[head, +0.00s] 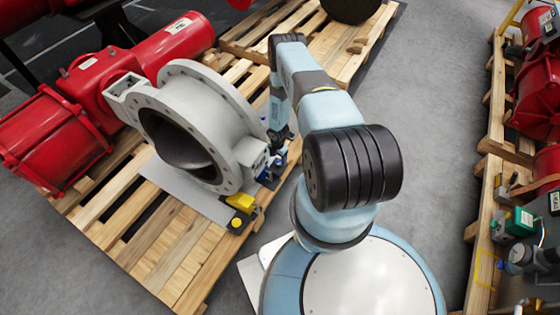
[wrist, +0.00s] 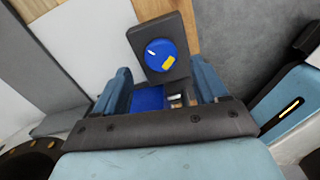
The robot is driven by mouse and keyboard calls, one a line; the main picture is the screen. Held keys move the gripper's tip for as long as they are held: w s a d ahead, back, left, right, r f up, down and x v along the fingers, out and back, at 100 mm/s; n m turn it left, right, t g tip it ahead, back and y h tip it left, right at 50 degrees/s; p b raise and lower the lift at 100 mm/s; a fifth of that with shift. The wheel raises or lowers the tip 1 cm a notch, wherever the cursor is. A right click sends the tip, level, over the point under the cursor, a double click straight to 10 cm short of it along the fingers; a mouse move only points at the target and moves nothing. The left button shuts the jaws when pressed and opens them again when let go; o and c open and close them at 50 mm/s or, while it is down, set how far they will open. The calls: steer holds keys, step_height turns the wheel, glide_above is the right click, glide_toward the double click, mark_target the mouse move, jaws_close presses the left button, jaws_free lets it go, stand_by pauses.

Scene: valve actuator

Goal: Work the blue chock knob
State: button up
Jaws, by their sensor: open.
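The blue chock knob (wrist: 160,55) is a round blue disc with a white mark and a yellow mark, on a dark square housing, in the upper middle of the wrist view. My gripper (wrist: 161,74) is open, its two light-blue fingers on either side of the housing's lower part, and nothing is clamped. I cannot tell whether the fingers touch the housing. A blue surface (wrist: 147,99) shows between the fingers. In the head view, the gripper is by the valve's near right edge, and my arm hides much of it; blue parts (head: 266,174) show there, too small to tell apart.
A grey flanged valve (head: 205,115) with a red actuator (head: 95,95) stands on a wooden pallet (head: 165,255). A yellow block (head: 241,202) lies by the valve's base. Another pallet (head: 487,180) with red equipment is at right. Grey floor (head: 425,130) lies free between.

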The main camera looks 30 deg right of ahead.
mark_target(278, 162)
steer(key=shift+f, duration=2)
steer(key=shift+c, duration=0.2)
